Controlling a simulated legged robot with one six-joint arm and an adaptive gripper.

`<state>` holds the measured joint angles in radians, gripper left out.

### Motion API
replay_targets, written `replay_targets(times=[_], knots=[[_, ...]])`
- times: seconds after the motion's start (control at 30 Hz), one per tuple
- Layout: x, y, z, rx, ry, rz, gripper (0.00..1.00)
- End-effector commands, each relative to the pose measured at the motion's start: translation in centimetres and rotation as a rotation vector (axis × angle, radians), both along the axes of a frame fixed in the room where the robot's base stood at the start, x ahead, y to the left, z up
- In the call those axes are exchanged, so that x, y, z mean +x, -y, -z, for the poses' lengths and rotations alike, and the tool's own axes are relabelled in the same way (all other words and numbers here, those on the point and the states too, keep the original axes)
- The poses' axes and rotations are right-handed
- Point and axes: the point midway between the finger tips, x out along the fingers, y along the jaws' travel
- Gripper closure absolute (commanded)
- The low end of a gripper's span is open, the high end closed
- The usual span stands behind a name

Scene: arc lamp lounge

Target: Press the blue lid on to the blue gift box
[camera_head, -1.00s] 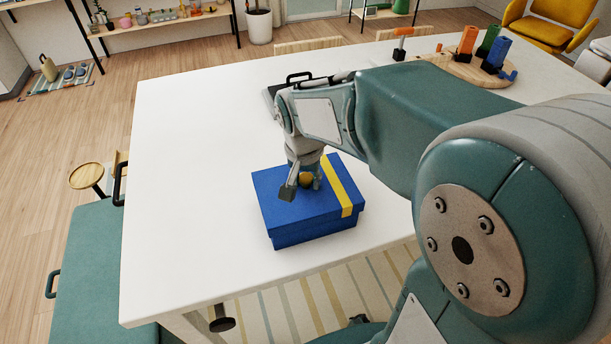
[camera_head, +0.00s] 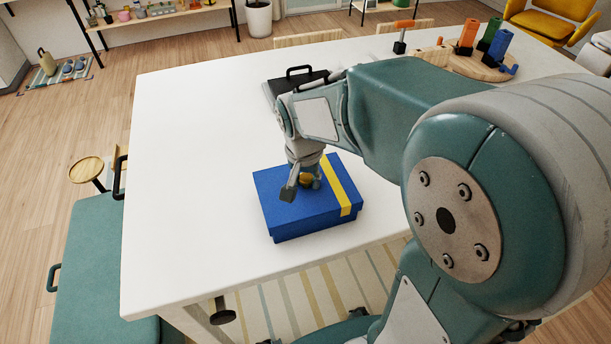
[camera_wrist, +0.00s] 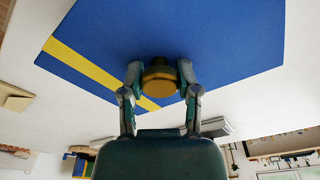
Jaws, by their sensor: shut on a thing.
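The blue lid (camera_head: 285,210), with a yellow stripe near its right side, sits over the blue gift box (camera_head: 315,231) on the white table. Only a thin strip of the box shows below the lid's front edge. A round gold knob (camera_head: 306,180) stands on the lid's top; it also shows in the wrist view (camera_wrist: 159,80). My gripper (camera_head: 304,187) points down at the lid, its fingers on either side of the knob and shut on it. In the wrist view my gripper (camera_wrist: 160,73) hides part of the lid's edge. The box's far side is hidden.
A dark case with a handle (camera_head: 298,80) lies behind my gripper. A wooden board (camera_head: 470,68) with orange, green and blue pieces stands at the back right. The left part of the white table (camera_head: 190,170) is clear. A teal bench (camera_head: 95,270) stands left of the table.

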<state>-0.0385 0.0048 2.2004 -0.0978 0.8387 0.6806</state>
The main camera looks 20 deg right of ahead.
Motion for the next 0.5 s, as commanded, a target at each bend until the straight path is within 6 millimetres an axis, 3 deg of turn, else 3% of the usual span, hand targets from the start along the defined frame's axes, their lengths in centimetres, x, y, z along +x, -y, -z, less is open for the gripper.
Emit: replay_targets(times=[0.17,0.2,0.27,0.5], knots=[[-0.03,0.01,0.39,0.0,-0.001,0.0,1.0],[-0.02,0.0,0.34,0.0,0.0,0.0,0.4],[-0.02,0.0,0.33,0.0,0.0,0.0,0.18],[-0.02,0.0,0.33,0.0,0.0,0.0,0.18]])
